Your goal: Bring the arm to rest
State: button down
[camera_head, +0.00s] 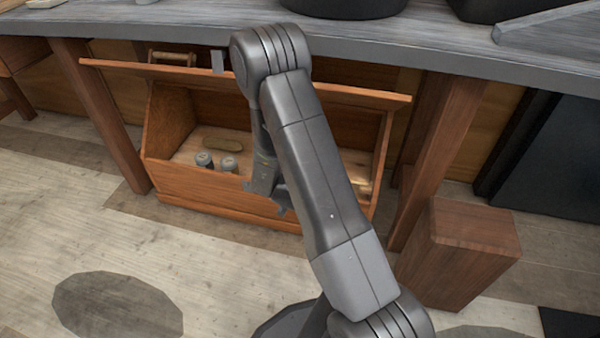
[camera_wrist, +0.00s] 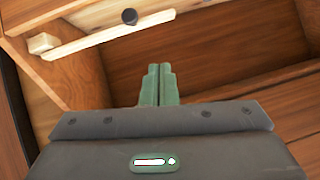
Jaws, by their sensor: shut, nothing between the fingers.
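My gripper (camera_wrist: 160,70) is shut and empty in the wrist view, its two fingers pressed together. In the head view my gripper (camera_head: 279,208) hangs down at the front of an open wooden chest (camera_head: 220,191) under the bench, partly hidden behind my own arm. The arm is bent, with its elbow high near the bench edge. I cannot tell whether the fingers touch the chest wall.
Two small jars (camera_head: 204,160) and a brown oblong thing (camera_head: 222,144) lie in the chest. A wooden block (camera_head: 465,245) stands at right. The floor at left is clear.

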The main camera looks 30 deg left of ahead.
dwell(0.3)
jog(key=w+f+b, duration=0.1)
jog(key=w+f, duration=0.1)
jog(key=w+f+b, duration=0.1)
jog(key=w+f, duration=0.2)
jog(key=w+a+f+b, duration=0.1)
jog(key=w+f+b, duration=0.1)
jog(key=w, duration=0.1)
jog(key=shift+w+a+f, duration=0.1)
jog(key=shift+w+f, duration=0.05)
jog(key=shift+f, duration=0.25)
jog(key=shift+w+f, duration=0.15)
jog(key=shift+f, duration=0.45)
